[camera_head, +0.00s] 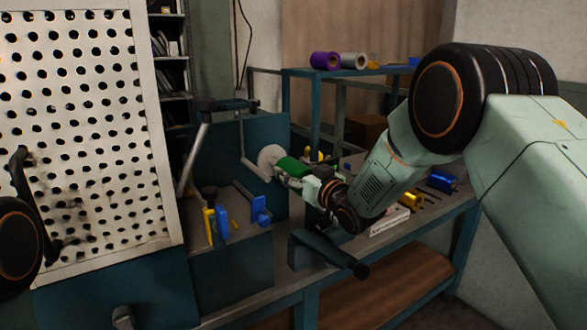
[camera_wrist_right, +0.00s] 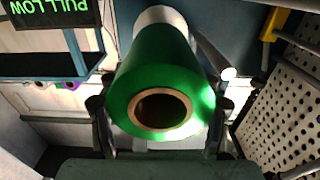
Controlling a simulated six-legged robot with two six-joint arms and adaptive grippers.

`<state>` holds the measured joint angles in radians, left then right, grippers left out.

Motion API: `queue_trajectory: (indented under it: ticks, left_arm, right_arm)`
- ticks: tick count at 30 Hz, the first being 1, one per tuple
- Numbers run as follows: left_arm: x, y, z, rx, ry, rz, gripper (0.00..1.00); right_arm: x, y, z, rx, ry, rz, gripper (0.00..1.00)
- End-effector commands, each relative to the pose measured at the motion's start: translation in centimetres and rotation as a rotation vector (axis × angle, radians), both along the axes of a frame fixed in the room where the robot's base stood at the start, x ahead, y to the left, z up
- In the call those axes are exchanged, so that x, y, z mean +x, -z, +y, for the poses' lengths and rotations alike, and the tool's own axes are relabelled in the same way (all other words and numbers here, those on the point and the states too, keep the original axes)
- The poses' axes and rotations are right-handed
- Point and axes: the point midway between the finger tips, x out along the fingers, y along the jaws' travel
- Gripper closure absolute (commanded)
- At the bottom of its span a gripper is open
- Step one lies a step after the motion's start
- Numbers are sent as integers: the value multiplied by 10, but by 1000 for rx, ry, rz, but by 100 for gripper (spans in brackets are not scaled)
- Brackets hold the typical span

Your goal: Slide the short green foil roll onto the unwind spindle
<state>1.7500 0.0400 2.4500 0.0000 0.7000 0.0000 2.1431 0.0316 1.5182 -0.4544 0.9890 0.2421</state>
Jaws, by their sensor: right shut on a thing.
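The short green foil roll (camera_head: 292,167) is in my right gripper (camera_head: 296,178), its far end close to a pale round disc (camera_head: 270,160) on the blue machine. In the right wrist view the roll (camera_wrist_right: 160,68) lies lengthwise between the fingers, its brown cardboard core (camera_wrist_right: 161,108) facing the camera. The core looks dark inside, with no spindle tip showing. The pale disc (camera_wrist_right: 160,16) stands behind the far end. The unwind spindle itself is hidden, so I cannot tell whether the roll is around it. My left gripper is out of view.
A perforated white panel (camera_head: 80,130) fills the left. A metal rod (camera_wrist_right: 228,73) juts out beside the roll. Blue (camera_head: 261,210) and yellow (camera_head: 209,225) parts stand on the machine front. Purple (camera_head: 325,60) and silver rolls (camera_head: 354,61) lie on the back shelf; a blue roll (camera_head: 442,181) is on the bench.

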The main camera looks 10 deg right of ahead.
Motion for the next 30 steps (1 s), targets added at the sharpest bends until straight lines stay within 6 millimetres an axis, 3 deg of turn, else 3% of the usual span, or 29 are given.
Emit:
queue_trajectory:
  ticks: [30]
  left_arm:
    - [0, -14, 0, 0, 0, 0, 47]
  right_arm:
    - [-32, -2, -12, 1, 0, -2, 81]
